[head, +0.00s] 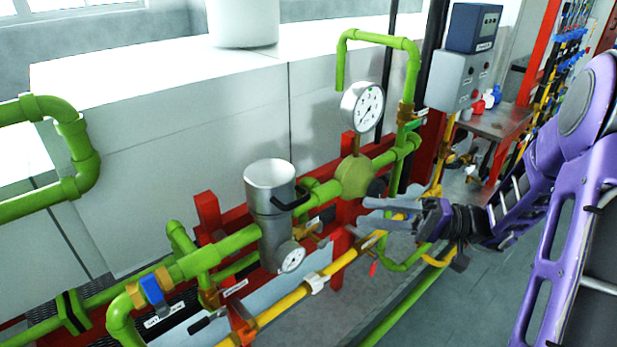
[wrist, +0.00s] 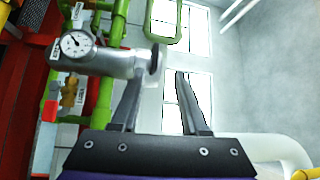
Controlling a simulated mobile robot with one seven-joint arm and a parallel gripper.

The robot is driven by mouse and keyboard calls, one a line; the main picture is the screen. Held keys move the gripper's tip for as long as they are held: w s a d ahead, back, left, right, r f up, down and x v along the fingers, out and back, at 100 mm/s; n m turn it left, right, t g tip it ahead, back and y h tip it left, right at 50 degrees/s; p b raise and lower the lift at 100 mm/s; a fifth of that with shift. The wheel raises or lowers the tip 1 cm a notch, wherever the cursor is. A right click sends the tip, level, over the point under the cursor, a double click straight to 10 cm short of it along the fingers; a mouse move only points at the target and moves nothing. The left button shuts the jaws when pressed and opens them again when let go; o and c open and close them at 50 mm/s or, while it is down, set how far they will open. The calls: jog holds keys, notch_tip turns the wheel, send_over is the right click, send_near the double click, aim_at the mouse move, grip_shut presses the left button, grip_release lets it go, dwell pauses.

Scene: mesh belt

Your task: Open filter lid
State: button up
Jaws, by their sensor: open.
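The filter (head: 275,230) is an upright silver metal cylinder on the green pipe line, in the middle of the head view. Its round lid (head: 268,173) sits on top, with a dark handle (head: 293,198) at its right side. The lid looks closed. In the wrist view the filter (wrist: 110,63) lies sideways in the picture, with its lid end towards the fingers. My gripper (head: 362,211) is open and empty, to the right of the filter and pointing left towards it. Its fingers also show in the wrist view (wrist: 157,82), apart from the handle as far as I can tell.
A small gauge (head: 291,257) is on the filter's lower front. A larger gauge (head: 362,106) stands on the green pipe between filter and arm. A yellow pipe (head: 300,292) runs in front, below my gripper. A red frame (head: 209,215) backs the pipes. Floor at lower right is free.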

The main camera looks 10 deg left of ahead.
aim_at(302, 202)
jog(key=a, duration=0.4)
jog(key=a+p, duration=0.1)
jog(key=a, duration=0.4)
jog(key=a+r, duration=0.1)
jog(key=a, duration=0.3)
jog(key=shift+a, duration=0.4)
grip_shut()
dwell(0.6)
